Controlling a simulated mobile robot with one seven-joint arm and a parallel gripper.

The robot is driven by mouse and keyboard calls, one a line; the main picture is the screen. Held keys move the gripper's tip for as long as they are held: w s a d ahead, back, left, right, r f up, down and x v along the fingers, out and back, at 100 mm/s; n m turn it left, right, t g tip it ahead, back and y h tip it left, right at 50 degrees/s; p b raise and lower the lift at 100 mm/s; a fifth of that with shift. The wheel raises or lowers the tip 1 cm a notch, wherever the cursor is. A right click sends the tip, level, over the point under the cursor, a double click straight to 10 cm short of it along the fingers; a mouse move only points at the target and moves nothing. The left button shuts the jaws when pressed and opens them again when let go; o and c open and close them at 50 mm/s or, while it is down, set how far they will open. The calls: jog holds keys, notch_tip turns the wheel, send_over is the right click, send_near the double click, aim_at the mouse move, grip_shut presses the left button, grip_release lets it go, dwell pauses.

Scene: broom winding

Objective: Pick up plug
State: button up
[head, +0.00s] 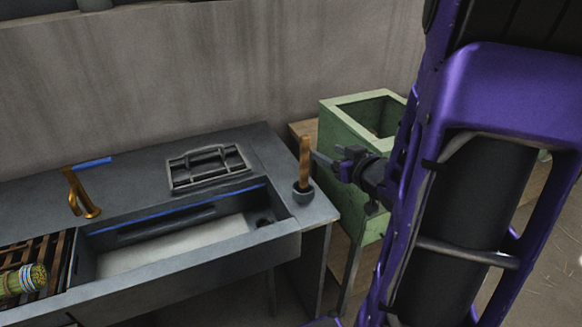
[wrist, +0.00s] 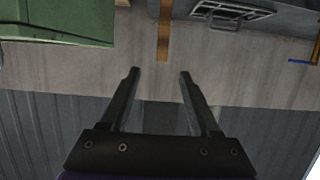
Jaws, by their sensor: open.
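The plug looks like a plunger-shaped piece with an upright wooden handle (head: 304,160) and a dark cup (head: 303,193). It stands on the right end of the grey sink counter (head: 322,210). My gripper (head: 318,160) is open and empty, just right of the handle in the head view. In the wrist view the handle (wrist: 165,32) shows beyond my open fingertips (wrist: 159,72), roughly in line with the gap between them. The handle does not reach between the fingers there, and its cup is not clearly seen.
A green open box (head: 345,135) stands right of the counter, close to my arm. A grey rack (head: 208,168) lies behind the sink basin (head: 175,245). A brass tap (head: 80,192) with a blue lever is at the left. A green banded bundle (head: 22,280) lies on brown slats.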

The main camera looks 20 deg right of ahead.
aim_at(308, 143)
jog(key=b+x, duration=0.1)
jog(key=x, duration=0.8)
jog(key=shift+w+f, duration=0.1)
jog(key=shift+w, duration=0.15)
jog(key=shift+r+b+x, duration=0.15)
jog(key=shift+r+x, duration=0.05)
jog(key=shift+x, duration=1.2)
jog(key=shift+r+b+x, duration=0.15)
jog(key=shift+r+x, duration=0.1)
jog(key=shift+x, duration=1.15)
jog(key=shift+w+a, duration=0.1)
jog(key=shift+a, duration=0.05)
grip_shut()
